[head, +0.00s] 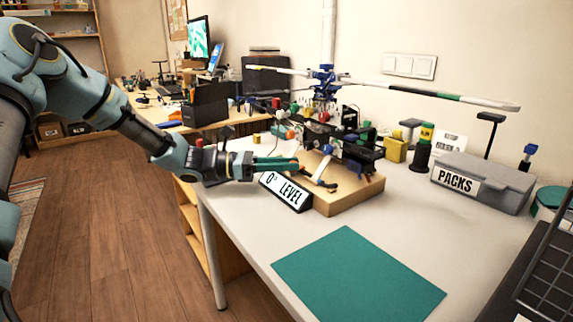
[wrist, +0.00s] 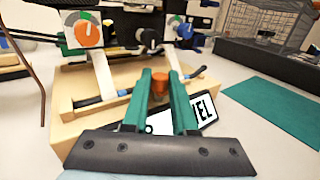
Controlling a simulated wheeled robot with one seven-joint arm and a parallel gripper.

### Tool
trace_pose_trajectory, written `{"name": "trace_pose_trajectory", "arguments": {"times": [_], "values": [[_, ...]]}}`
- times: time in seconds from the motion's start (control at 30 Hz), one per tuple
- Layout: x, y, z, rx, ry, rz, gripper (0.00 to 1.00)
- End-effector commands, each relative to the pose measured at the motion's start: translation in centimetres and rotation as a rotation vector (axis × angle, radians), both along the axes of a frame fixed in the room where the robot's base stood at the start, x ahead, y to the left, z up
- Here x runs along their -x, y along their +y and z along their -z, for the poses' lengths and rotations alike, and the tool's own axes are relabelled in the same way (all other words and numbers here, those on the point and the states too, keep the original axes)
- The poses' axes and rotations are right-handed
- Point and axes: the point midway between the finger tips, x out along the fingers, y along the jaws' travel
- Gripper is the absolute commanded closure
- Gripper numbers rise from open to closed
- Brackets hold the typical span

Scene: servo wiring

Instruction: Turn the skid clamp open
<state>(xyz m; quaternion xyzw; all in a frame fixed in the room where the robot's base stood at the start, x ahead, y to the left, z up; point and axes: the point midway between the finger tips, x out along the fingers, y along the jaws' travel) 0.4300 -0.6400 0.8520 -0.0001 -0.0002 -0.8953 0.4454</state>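A model helicopter (head: 325,90) stands on a light wooden block (head: 350,195) on the white table. An orange knob (wrist: 160,82), which looks like the skid clamp, sits at the tube, partly hidden by my fingers. My gripper (wrist: 160,80) has green fingers, parted, with the knob showing between or just beyond the tips. I cannot tell whether they touch it. In the head view my gripper (head: 297,163) reaches the block's left side, hiding the clamp.
A "0° LEVEL" sign (head: 285,191) stands before the block, close under my fingers. An orange dial (wrist: 88,34) and a blue dial (wrist: 185,29) are above the skid. A teal mat (head: 358,278) lies in front. A grey PACKS box (head: 484,182) is at right.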

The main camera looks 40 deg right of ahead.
Motion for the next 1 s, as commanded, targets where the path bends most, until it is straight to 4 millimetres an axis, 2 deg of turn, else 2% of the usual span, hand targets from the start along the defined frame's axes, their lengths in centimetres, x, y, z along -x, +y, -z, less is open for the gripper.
{"name": "trace_pose_trajectory", "arguments": {"times": [0.03,0.2,0.67,1.0], "values": [[0.01,0.02,0.0,0.0,0.0,0.001,0.83],[0.02,0.03,0.0,0.0,0.0,0.001,1.0],[0.06,0.1,0.01,-0.001,0.0,-0.014,1.0],[0.32,0.33,0.02,-0.004,0.003,-0.182,1.0]]}}
